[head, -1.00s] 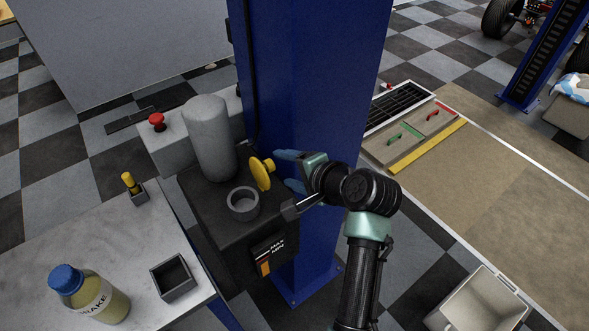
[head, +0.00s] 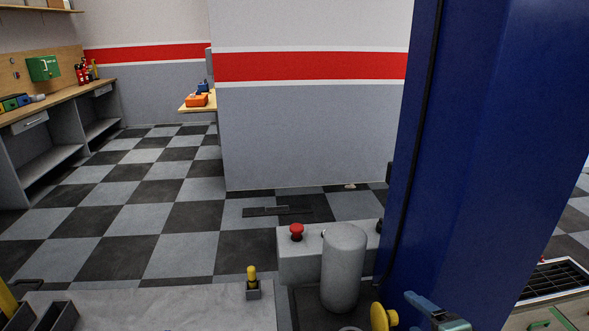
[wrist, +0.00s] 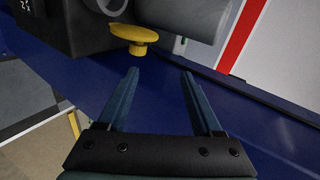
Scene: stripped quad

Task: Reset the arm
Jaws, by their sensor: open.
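My gripper (wrist: 160,75) is open and empty in the wrist view, its two blue fingers apart. A yellow knob or cap (wrist: 133,36) lies just beyond the fingertips, not between them. In the head view only part of my gripper (head: 430,305) shows at the bottom edge, beside the yellow knob (head: 380,317). The rest of my arm is out of the picture there.
A blue column (head: 470,150) stands close by my gripper. A grey cylinder (head: 343,268) stands on the dark unit, with a red button (head: 296,231) on the box behind. A grey table (head: 150,308) is at lower left. Checkered floor (head: 130,215) is free beyond.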

